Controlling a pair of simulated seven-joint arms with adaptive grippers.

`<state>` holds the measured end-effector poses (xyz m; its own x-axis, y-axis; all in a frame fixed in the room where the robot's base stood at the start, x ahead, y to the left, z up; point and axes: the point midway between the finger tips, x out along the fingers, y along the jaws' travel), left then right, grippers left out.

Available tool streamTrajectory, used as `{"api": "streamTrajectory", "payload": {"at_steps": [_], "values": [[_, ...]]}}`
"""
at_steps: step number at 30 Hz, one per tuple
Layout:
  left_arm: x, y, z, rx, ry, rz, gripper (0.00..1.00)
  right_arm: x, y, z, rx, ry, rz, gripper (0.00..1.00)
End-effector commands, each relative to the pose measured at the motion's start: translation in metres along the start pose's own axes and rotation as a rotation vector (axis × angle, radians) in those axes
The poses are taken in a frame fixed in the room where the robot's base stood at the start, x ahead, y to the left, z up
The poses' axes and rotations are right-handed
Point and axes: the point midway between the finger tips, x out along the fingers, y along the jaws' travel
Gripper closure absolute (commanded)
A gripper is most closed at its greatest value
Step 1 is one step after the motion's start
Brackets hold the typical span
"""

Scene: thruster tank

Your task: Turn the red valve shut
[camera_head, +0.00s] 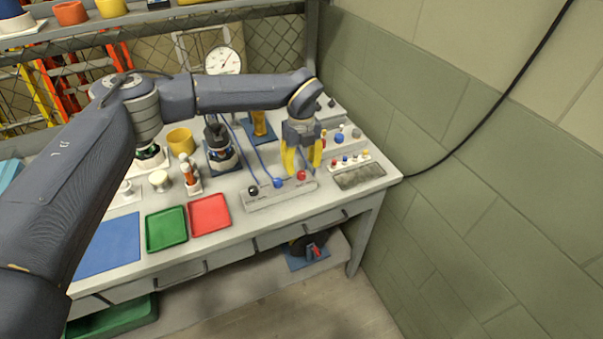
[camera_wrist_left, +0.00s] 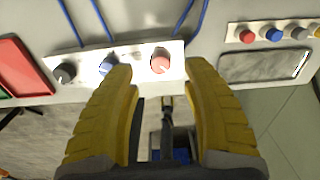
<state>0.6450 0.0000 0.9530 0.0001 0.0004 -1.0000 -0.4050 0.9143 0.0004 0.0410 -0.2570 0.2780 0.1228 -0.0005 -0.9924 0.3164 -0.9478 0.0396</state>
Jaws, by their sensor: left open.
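The red valve (camera_head: 301,175) is a round red knob at the right end of a light grey panel (camera_head: 270,199) on the bench. A blue knob (camera_head: 278,183) and a black knob (camera_head: 253,190) sit to its left on the same panel. My left gripper (camera_head: 303,170) has yellow fingers that point down over the red valve's end of the panel. In the left wrist view the red valve (camera_wrist_left: 160,62) shows beyond and between the open fingertips, with nothing held. The blue knob (camera_wrist_left: 107,65) is partly hidden by one finger. My right gripper is in neither view.
A strip of small coloured knobs (camera_head: 349,160) and a grey tray (camera_head: 359,176) lie right of the panel. Red (camera_head: 209,215) and green (camera_head: 166,229) trays lie left. Blue hoses (camera_head: 247,154) run behind the panel. A wall (camera_head: 450,130) rises at the right.

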Motion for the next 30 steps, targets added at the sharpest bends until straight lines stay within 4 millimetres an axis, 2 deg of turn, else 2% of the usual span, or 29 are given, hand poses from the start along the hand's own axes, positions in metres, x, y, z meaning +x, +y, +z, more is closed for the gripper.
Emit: {"api": "streamTrajectory", "payload": {"at_steps": [3, 10, 25, 30], "values": [[0.017, 0.0, -0.001, 0.001, 0.002, 0.0, 0.51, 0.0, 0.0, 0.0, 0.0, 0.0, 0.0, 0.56], [0.036, 0.0, 0.0, 0.0, 0.001, 0.0, 0.51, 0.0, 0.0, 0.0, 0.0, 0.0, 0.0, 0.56], [0.042, 0.0, 0.0, 0.001, 0.0, -0.001, 0.51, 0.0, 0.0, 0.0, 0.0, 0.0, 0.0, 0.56], [0.042, 0.0, 0.0, 0.001, 0.0, -0.001, 0.71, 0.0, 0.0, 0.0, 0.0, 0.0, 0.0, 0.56]]}}
